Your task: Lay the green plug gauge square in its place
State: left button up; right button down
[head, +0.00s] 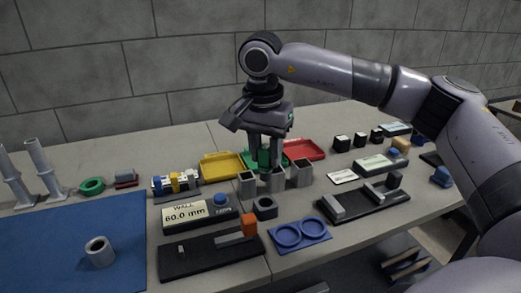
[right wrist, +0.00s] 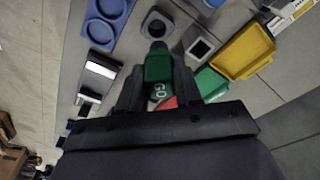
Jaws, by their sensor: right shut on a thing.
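My right gripper (head: 267,166) points down over the middle of the table, in front of the trays. In the right wrist view its jaws (right wrist: 158,88) are shut on the green plug gauge (right wrist: 158,72), which is marked "GO". A dark end of the gauge points away from the jaws. In the head view the fingers hide most of the gauge. Its lower end is near the middle grey block (head: 277,181); I cannot tell whether it touches or enters it. The green tray (head: 254,157) is just behind the fingers. My left gripper is not in view.
Grey square blocks (head: 246,184) (head: 301,174) flank the middle one closely. A dark block with a hole (head: 265,208) stands in front. Yellow (head: 222,166) and red (head: 304,149) trays are behind. A blue double-ring holder (head: 301,234) and a gauge display (head: 190,213) are nearer.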

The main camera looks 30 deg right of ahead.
aim_at(266, 166)
jog(key=shift+s, duration=0.15)
jog(key=shift+r, duration=0.1)
notch_tip(266, 166, down, 4)
jog(key=b, duration=0.2)
jog(key=shift+b, duration=0.3)
jog(key=shift+f+b, duration=0.3)
jog(key=shift+f, duration=0.3)
dwell(1.1)
jog(key=shift+f+b, duration=1.25)
jog(key=shift+f, duration=0.95)
